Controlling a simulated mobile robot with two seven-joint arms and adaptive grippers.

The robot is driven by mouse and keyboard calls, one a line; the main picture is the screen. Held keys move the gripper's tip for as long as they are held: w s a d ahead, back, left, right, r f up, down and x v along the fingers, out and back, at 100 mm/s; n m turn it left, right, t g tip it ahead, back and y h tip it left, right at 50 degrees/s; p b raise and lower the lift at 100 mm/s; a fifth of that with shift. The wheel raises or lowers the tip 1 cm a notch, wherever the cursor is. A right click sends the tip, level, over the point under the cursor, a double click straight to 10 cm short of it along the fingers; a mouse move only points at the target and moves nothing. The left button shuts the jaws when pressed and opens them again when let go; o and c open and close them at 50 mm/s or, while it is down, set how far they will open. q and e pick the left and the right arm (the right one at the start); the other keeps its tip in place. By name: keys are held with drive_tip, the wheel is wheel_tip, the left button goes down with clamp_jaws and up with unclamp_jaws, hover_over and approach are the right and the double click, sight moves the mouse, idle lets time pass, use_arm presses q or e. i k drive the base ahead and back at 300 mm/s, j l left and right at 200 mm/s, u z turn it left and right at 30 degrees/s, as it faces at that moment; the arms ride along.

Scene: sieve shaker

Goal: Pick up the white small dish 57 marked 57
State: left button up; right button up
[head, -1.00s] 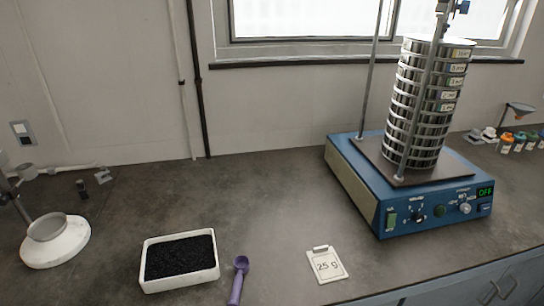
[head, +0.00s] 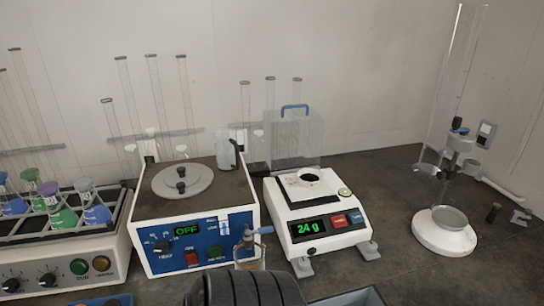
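A small white dish (head: 322,186) with dark material in it sits on the pan of the white balance (head: 325,212). The balance display reads 24 g. No 57 mark can be read on the dish, so I cannot tell if it is dish 57. Neither of my grippers is in view.
A blue centrifuge-like machine (head: 194,256) showing OFF stands left of the balance. A clear box with a blue handle (head: 294,107) is behind the balance. Flasks (head: 95,212) stand in a rack at left. A white-based stand (head: 443,240) is at right. A dark ribbed shape hides the front middle.

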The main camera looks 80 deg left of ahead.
sight(309, 178)
drive_tip(key=u, duration=2.2)
